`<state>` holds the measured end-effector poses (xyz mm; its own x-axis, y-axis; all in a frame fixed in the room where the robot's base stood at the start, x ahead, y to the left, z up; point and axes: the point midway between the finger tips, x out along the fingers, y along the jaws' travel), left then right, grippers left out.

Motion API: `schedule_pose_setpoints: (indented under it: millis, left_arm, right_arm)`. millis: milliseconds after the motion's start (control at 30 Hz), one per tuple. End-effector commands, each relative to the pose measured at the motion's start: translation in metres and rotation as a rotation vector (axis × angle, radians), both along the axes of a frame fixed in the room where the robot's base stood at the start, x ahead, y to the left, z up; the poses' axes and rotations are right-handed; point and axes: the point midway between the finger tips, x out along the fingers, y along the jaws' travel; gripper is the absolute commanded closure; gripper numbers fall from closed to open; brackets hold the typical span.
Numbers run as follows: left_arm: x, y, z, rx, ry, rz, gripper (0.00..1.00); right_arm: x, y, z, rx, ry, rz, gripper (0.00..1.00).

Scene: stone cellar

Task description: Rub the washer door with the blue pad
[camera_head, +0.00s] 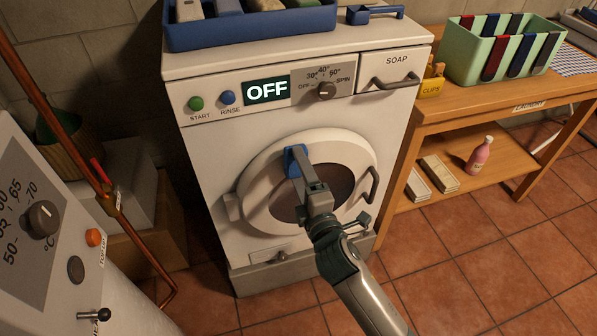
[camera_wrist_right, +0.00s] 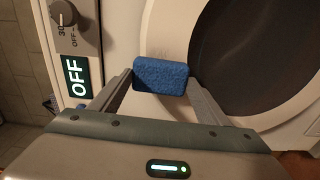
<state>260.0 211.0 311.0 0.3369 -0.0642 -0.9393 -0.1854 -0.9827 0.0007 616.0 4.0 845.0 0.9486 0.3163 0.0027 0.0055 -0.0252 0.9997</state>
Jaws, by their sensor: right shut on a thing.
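The washer door (camera_head: 352,156) is a round white ring with a dark glass middle and a handle at its right side; it looks shut. My right gripper (camera_head: 298,163) is in front of the door's upper left part. It is shut on the blue pad (camera_head: 290,157), which is at the white ring. In the right wrist view the blue pad (camera_wrist_right: 161,76) sits between the two fingertips, over the ring's edge. I cannot tell whether the pad touches the door. The washer door's dark glass (camera_wrist_right: 255,50) fills the right of that view. My left gripper is not in view.
The washer display (camera_head: 267,90) reads OFF. A blue tray (camera_head: 250,27) stands on the washer top. A wooden table (camera_head: 455,101) with a green rack (camera_head: 466,64) stands at the right, with a pink bottle (camera_head: 479,155) on its shelf. A copper pipe (camera_head: 62,125) and a white machine (camera_head: 50,290) are at the left.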

Motion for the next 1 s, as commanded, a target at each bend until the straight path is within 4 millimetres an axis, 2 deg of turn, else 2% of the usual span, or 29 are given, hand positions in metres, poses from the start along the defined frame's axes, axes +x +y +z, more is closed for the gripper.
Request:
schedule_pose_setpoints:
  millis: [500, 1000]
  left_arm:
    - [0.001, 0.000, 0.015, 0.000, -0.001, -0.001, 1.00]
    - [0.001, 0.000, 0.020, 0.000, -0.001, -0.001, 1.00]
  right_arm:
    - [0.009, -0.034, 0.001, -0.001, 0.001, -0.001, 0.49]
    - [0.012, -0.034, 0.001, 0.001, 0.001, -0.001, 0.49]
